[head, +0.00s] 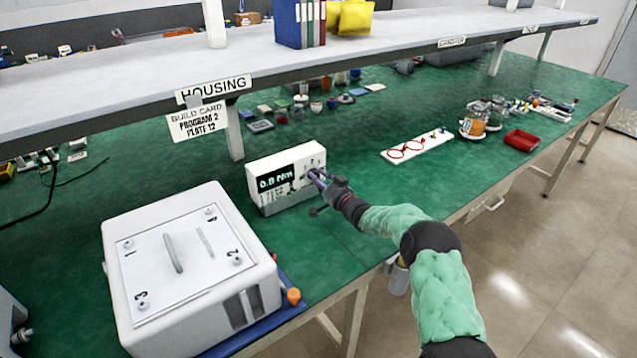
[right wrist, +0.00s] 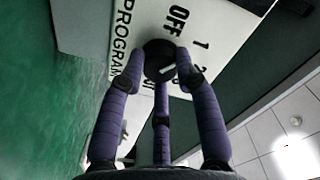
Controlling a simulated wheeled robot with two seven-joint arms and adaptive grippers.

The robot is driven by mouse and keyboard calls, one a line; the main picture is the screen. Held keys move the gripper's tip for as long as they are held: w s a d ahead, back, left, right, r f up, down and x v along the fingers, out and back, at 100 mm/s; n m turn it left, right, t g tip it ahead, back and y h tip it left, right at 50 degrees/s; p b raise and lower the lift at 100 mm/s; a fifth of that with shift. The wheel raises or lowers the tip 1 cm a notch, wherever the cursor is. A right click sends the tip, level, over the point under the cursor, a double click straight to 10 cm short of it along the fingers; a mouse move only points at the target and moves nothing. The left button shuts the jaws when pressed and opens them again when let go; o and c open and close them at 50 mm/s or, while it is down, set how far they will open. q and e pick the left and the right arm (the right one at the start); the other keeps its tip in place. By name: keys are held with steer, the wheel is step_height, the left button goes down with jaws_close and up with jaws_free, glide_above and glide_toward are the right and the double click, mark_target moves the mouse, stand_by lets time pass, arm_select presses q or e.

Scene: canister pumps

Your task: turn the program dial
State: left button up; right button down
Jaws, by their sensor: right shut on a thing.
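The white controller box (head: 258,193) stands on the green bench, with a dark display reading about "0.0 Nm". My right gripper (head: 318,180) is at the right end of its front face. In the right wrist view the black program dial (right wrist: 159,60) sits between the purple fingers of my right gripper (right wrist: 160,75), which are shut on it. A light pointer mark shows on the dial. The labels "PROGRAM", "OFF" and "1" show around it; others are partly covered by the fingers. The build card (head: 198,122) reads "PROGRAM 2", "PLATE 12". My left gripper is out of view.
A large white housing (head: 190,255) with a numbered top plate stands front left on a blue base. A shelf (head: 330,50) runs above the bench. A white board with red rings (head: 415,147) and a red tray (head: 521,140) lie to the right. Bench between is clear.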

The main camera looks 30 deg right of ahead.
steer(key=n, duration=0.4)
steer(key=r+n, duration=0.1)
steer(key=shift+d+n, duration=0.3)
steer(key=shift+n, duration=0.1)
steer(key=shift+r+n, duration=0.1)
steer(key=shift+n, duration=0.7)
steer(key=shift+r+n, duration=0.1)
steer(key=shift+n, duration=0.2)
steer(key=c, duration=0.9)
jaws_free()
steer(key=shift+a+f, duration=0.2)
steer(key=shift+f, duration=0.1)
steer(key=shift+s+f, duration=0.1)
steer(key=shift+s, duration=0.05)
steer(key=s, duration=0.7)
steer(key=shift+d, duration=0.3)
steer(key=shift+s, duration=0.1)
